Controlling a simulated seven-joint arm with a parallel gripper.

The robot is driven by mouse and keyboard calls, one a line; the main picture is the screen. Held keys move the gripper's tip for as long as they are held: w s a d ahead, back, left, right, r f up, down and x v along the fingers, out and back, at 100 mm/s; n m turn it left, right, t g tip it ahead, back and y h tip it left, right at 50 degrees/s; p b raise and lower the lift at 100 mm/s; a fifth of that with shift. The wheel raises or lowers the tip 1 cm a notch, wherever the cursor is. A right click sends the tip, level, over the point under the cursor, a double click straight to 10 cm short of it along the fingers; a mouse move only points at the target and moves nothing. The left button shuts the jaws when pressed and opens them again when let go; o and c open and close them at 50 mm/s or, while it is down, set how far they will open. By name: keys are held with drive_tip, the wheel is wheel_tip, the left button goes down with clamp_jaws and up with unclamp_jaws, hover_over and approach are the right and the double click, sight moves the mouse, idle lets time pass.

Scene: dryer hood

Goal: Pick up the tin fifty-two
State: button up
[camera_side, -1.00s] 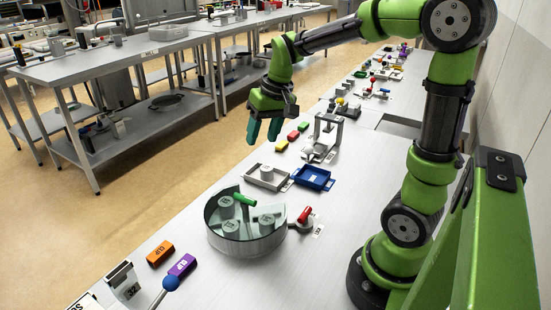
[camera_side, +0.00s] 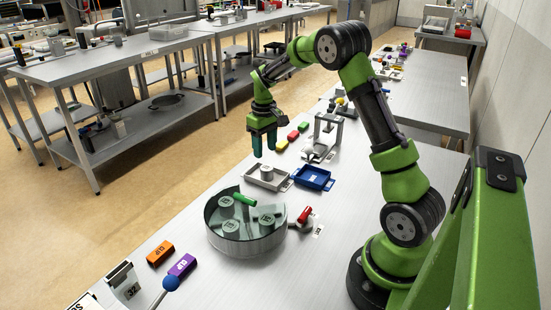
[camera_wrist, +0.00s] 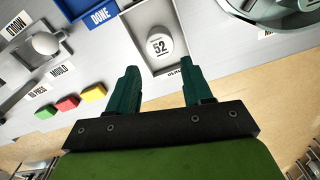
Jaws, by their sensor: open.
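The tin fifty-two (camera_wrist: 159,46) is a small pale round tin with "52" on its top. It stands in a grey-white tray (camera_wrist: 137,17), and both show in the side view, the tin (camera_side: 266,171) and its tray (camera_side: 252,182). My gripper (camera_wrist: 158,64) is open, with its two dark green fingers apart and nothing between them. In the wrist view the tin lies just beyond the fingertips, roughly midway between them. In the side view my gripper (camera_side: 263,155) hangs above the tray, its fingertips a little higher than the tin.
A blue tray (camera_side: 314,178) labelled DONE stands beside the tin's tray. A round hooded drum (camera_side: 243,245) with several tins inside stands nearer the camera. Red, yellow and green blocks (camera_wrist: 66,104) lie on the other side, near a small press (camera_side: 325,138).

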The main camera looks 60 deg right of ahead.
sight(267, 167)
wheel_tip(267, 167, down, 3)
drive_tip(key=shift+f, duration=0.1)
drive_tip(key=f, duration=0.4)
drive_tip(key=shift+s+a, duration=0.1)
drive_tip(key=shift+s, duration=0.3)
drive_tip(key=shift+f, duration=0.55)
drive_tip(key=c, duration=0.7)
drive_tip(key=shift+r, duration=0.15)
